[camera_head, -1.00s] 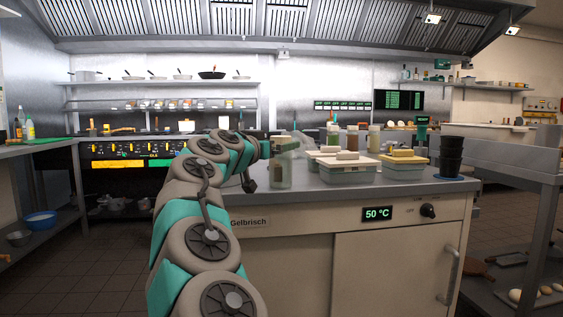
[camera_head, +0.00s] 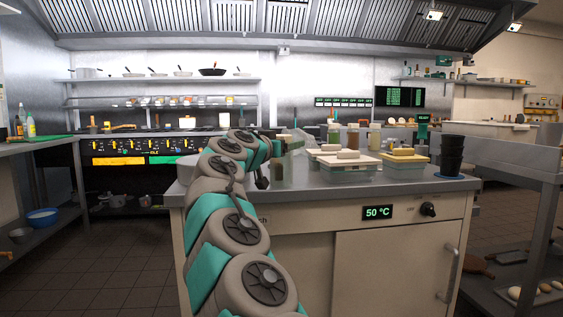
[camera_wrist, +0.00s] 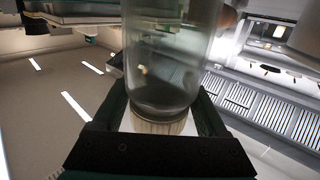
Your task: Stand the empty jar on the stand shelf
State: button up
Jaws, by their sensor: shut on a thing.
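My gripper (camera_wrist: 162,110) is shut on a clear glass jar (camera_wrist: 172,60), with a dark finger on each side of it. The jar looks empty, and a pale ribbed end piece shows between the fingers. In the head view my gripper (camera_head: 290,146) is small and partly hidden by my arm, above the left part of the steel counter. The jar's greenish glass (camera_head: 278,174) shows just right of my wrist; I cannot tell whether it touches the counter. A grey steel stand (camera_head: 510,152) is at the right, with a low shelf (camera_head: 490,296); I cannot tell if this is the named shelf.
The counter (camera_head: 400,186) holds lidded tubs (camera_head: 348,172), several bottles (camera_head: 374,138) and a stack of black cups (camera_head: 452,154). Pale round pieces (camera_head: 530,291) lie on the low shelf at right. Open floor (camera_head: 120,262) is at the left.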

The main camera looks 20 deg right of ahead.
grip_shut()
jog(key=shift+r, duration=0.1)
dwell(0.3)
